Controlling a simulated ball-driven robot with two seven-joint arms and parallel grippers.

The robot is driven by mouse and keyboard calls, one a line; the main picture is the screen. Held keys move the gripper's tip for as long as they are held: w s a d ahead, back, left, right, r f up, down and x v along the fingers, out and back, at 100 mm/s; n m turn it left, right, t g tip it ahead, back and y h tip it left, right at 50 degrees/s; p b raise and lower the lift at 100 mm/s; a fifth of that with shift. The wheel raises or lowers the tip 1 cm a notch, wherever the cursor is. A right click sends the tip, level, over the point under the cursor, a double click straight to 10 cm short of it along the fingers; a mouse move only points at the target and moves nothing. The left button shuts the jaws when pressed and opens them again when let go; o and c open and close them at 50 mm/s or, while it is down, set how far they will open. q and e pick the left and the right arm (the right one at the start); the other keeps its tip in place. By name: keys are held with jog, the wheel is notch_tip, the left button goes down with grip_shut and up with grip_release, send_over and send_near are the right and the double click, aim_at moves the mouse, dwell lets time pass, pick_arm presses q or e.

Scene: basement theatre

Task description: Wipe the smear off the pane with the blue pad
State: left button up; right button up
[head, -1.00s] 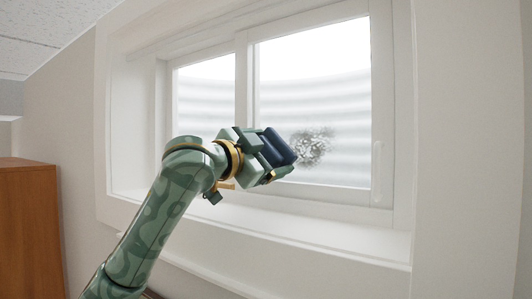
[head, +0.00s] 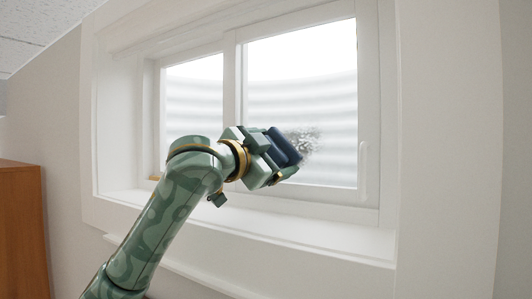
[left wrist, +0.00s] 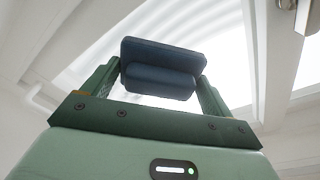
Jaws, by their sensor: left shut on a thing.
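The blue pad (head: 283,148) is held in my left gripper (head: 272,160), in front of the right pane. In the left wrist view, the pad (left wrist: 160,68) sits between the two fingers of my left gripper (left wrist: 160,80), which are shut on it. The smear (head: 306,142) is a grey speckled patch low on the right pane (head: 310,80). The pad and gripper hide its left part in the head view. I cannot tell whether the pad touches the glass. My right gripper is not in view.
The white window frame (head: 369,110) surrounds the panes, with a handle (head: 363,165) at its right side. A white sill (head: 310,232) runs below. An orange-brown wooden cabinet (head: 22,225) stands at the far left.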

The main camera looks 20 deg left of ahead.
aim_at(329, 136)
pick_arm(q)
jog(key=shift+s+d, duration=0.2)
jog(key=shift+d, duration=1.5)
jog(key=shift+s+d, duration=0.2)
jog(key=shift+d, duration=1.45)
jog(key=shift+s+d, duration=0.2)
jog(key=shift+d, duration=1.5)
jog(key=shift+w+a+r, duration=0.3)
jog(key=shift+a+r, duration=0.2)
jog(key=shift+a, duration=1.8)
jog(key=shift+w+a+r, duration=0.35)
jog(key=shift+a+r, duration=0.1)
jog(key=shift+a, duration=1.8)
jog(key=shift+w+a+r, duration=0.3)
jog(key=shift+a+r, duration=0.2)
jog(key=shift+a, duration=1.8)
jog(key=shift+s+d, duration=0.3)
jog(key=shift+d, duration=2)
jog(key=shift+s+d, duration=0.35)
jog(key=shift+d, duration=1.9)
jog(key=shift+s+d, duration=0.3)
jog(key=shift+d, duration=2)
jog(key=w+a, duration=0.2)
jog(key=a, duration=1.2)
